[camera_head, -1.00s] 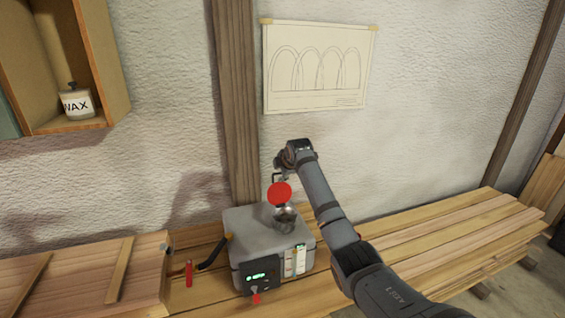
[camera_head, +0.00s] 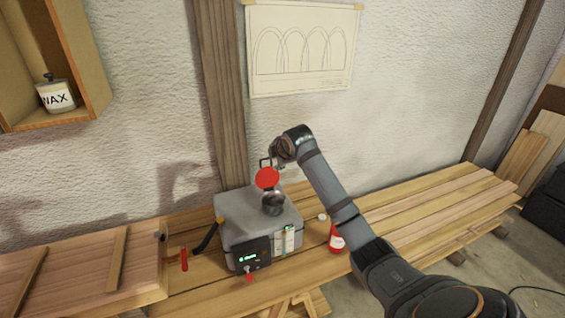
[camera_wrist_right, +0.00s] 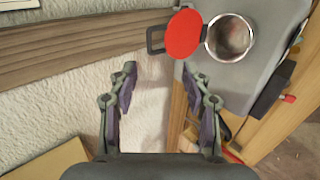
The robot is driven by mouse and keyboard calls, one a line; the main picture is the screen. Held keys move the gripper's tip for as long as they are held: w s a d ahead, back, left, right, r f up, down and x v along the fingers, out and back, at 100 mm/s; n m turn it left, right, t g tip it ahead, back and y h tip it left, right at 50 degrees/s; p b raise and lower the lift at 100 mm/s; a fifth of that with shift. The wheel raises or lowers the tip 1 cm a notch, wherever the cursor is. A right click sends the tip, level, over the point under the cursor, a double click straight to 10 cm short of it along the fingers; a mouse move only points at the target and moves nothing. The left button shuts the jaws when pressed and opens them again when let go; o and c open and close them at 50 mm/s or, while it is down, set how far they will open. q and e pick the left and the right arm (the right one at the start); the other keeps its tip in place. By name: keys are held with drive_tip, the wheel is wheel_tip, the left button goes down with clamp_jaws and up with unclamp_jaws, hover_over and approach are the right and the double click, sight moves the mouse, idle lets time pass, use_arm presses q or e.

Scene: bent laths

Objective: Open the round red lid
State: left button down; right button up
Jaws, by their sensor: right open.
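The round red lid (camera_head: 267,178) stands open, tilted up on the grey box (camera_head: 232,200). Beside it, the round metal opening (camera_head: 273,204) is uncovered. In the right wrist view the red lid (camera_wrist_right: 184,34) is swung to the left of the metal-rimmed opening (camera_wrist_right: 229,38), with a dark loop handle (camera_wrist_right: 155,40) on its left side. My right gripper (camera_wrist_right: 159,72) is open and empty, its fingertips close to the handle. My left gripper is not in view.
A front panel with a green display (camera_head: 248,258) and a red-tipped knob (camera_head: 250,277) is on the box. A red bottle (camera_head: 337,239) stands right of it on the plank bench (camera_head: 420,222). A dark lever (camera_head: 208,237) is on its left. The wall is close behind.

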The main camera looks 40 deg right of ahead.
drive_tip(key=s+a+r+p, duration=0.1)
drive_tip(key=s+a, duration=0.1)
drive_tip(key=s, duration=0.7)
drive_tip(key=shift+s+a+r, duration=0.15)
drive_tip(key=shift+r, duration=0.05)
